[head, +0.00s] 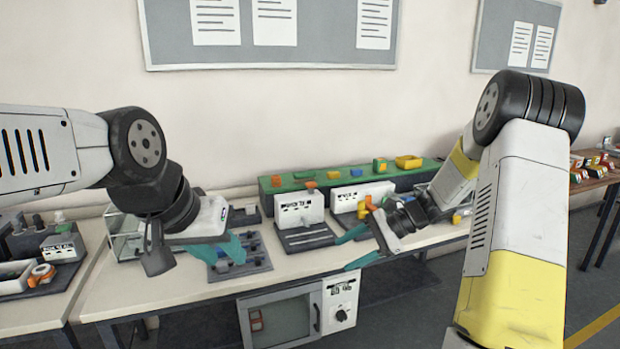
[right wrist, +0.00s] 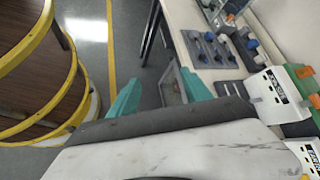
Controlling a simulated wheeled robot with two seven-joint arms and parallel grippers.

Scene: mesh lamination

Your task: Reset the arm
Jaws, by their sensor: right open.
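My left gripper (head: 218,250), with teal fingers, hangs over the left part of the white workbench (head: 180,290), in front of a grey-blue panel with small knobs (head: 243,262). Its fingers overlap in the head view, so its opening cannot be told. My right gripper (head: 355,248) is over the right part of the bench, its two teal fingers apart and nothing between them. In the right wrist view the same right gripper (right wrist: 158,92) is open, with floor and the bench edge beyond the fingers. Both arms are bent at dark joints.
White labelled boxes (head: 299,210) and a green shelf (head: 340,177) with coloured blocks stand at the back of the bench. A grey-framed machine (head: 279,318) sits below the bench front. A yellow-edged round structure (right wrist: 40,75) shows at left in the right wrist view.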

